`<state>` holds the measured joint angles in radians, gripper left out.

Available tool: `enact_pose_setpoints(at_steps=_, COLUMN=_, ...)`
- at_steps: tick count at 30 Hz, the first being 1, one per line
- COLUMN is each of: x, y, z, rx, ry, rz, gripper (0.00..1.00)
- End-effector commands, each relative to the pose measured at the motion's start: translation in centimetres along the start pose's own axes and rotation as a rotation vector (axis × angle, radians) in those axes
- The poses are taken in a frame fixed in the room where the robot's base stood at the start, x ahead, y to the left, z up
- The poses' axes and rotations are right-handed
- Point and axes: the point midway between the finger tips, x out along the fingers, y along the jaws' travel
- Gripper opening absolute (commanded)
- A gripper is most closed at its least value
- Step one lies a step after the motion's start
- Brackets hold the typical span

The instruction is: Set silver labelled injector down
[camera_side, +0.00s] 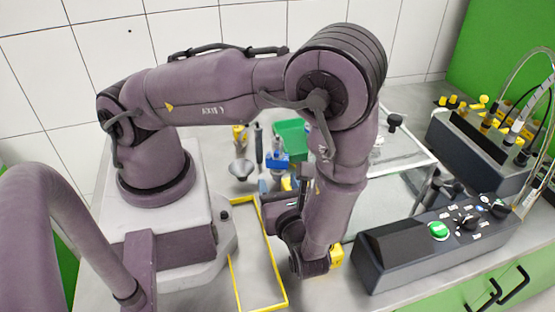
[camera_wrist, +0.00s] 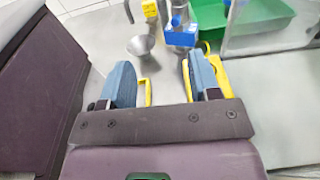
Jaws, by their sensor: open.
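My gripper (camera_wrist: 162,80) is open, with its two blue-grey fingers wide apart and nothing clearly held between them. In the side view my gripper (camera_side: 277,184) is partly hidden behind my own forearm and wrist. A silver cylindrical piece (camera_wrist: 181,49) stands ahead of the fingers in the wrist view, with a blue block (camera_wrist: 180,37) at its top. I cannot tell whether this is the silver labelled injector, as no label can be read. The blue block also shows in the side view (camera_side: 277,162), just beyond my gripper.
A silver funnel (camera_side: 241,169) stands left of the blue block. A green bin (camera_side: 292,137) is behind. A yellow frame (camera_side: 278,290) marks the bench in front. A black control box (camera_side: 395,262) with a green button and a glass-sided case (camera_side: 420,155) are at right.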

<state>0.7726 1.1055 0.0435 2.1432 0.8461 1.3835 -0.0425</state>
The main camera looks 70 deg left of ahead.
Motion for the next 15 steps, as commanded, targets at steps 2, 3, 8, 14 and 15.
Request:
enact_pose_setpoints(at_steps=2, x=-0.1, y=-1.5, z=0.2, rx=0.004, ry=-0.053, rz=-0.072, gripper=0.57)
enact_pose_setpoints(at_steps=3, x=-0.2, y=-2.1, z=0.6, rx=-0.002, ry=-0.065, rz=-0.097, gripper=0.57)
enact_pose_setpoints(at_steps=8, x=1.3, y=-2.6, z=1.2, rx=-0.006, ry=-0.095, rz=-0.113, gripper=0.57)
enact_pose_setpoints(at_steps=14, x=5.1, y=-2.9, z=1.6, rx=-0.005, ry=-0.092, rz=-0.109, gripper=0.57)
enact_pose_setpoints(at_steps=15, x=5.8, y=-3.0, z=1.6, rx=-0.005, ry=-0.091, rz=-0.109, gripper=0.57)
